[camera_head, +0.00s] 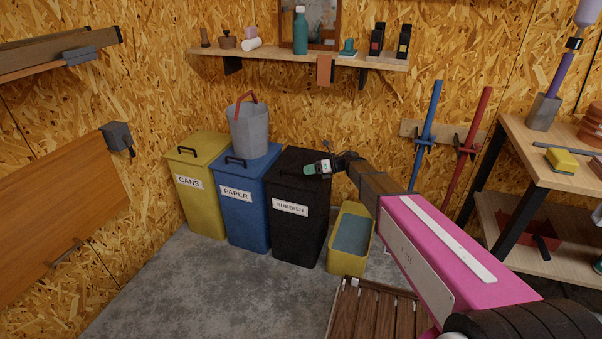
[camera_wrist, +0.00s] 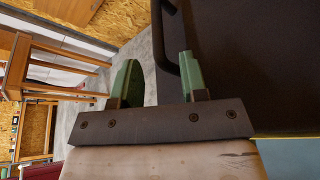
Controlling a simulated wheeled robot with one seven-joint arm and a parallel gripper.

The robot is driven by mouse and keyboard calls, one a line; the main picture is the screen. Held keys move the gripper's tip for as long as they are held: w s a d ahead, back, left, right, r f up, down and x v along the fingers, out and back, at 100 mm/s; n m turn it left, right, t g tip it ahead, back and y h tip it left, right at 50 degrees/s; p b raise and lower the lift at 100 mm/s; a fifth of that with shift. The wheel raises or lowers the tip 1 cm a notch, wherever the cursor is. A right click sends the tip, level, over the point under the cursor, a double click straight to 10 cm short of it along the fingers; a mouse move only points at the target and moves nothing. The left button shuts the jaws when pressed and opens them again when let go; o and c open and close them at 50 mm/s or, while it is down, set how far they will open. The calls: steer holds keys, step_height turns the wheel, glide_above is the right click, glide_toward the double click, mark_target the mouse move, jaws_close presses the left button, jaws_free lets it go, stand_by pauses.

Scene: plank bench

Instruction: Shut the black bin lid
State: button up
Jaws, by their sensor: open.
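The black bin (camera_head: 298,225), labelled RUBBISH, stands at the right end of a row of three bins. Its black lid (camera_head: 290,165) lies flat or nearly flat on top; I cannot tell whether a small gap remains. My gripper (camera_head: 311,169) is at the right part of the lid, with its green fingers open and empty. In the wrist view the black lid (camera_wrist: 240,70) fills the right side. Its bar handle (camera_wrist: 166,45) shows at and beyond the gap between my fingertips (camera_wrist: 158,68). I cannot tell whether a finger touches it.
A blue PAPER bin (camera_head: 248,222) with a grey bucket (camera_head: 250,132) on it and a yellow CANS bin (camera_head: 205,212) stand to the left. A yellow tub (camera_head: 347,263) is right of the black bin. A shelf (camera_head: 290,58) hangs above.

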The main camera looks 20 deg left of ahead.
mark_target(322, 181)
steer(key=shift+v, duration=2.65)
steer(key=shift+s, duration=0.1)
